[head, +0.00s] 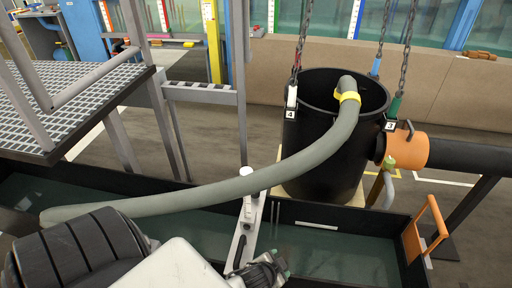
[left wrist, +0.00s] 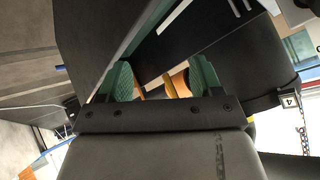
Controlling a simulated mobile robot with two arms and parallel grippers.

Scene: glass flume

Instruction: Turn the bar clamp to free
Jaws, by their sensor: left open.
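My left gripper (head: 272,268) is just right of the bar's lower end, low in the picture, partly hidden by my own arm. In the left wrist view its green fingertips (left wrist: 162,82) are apart, with an orange part (left wrist: 181,83) seen between them, seemingly beyond. My right gripper is not in view.
An orange frame (head: 425,230) stands on the channel's right end. A grated platform (head: 75,100) is at the left. The water channel (head: 330,255) lies below.

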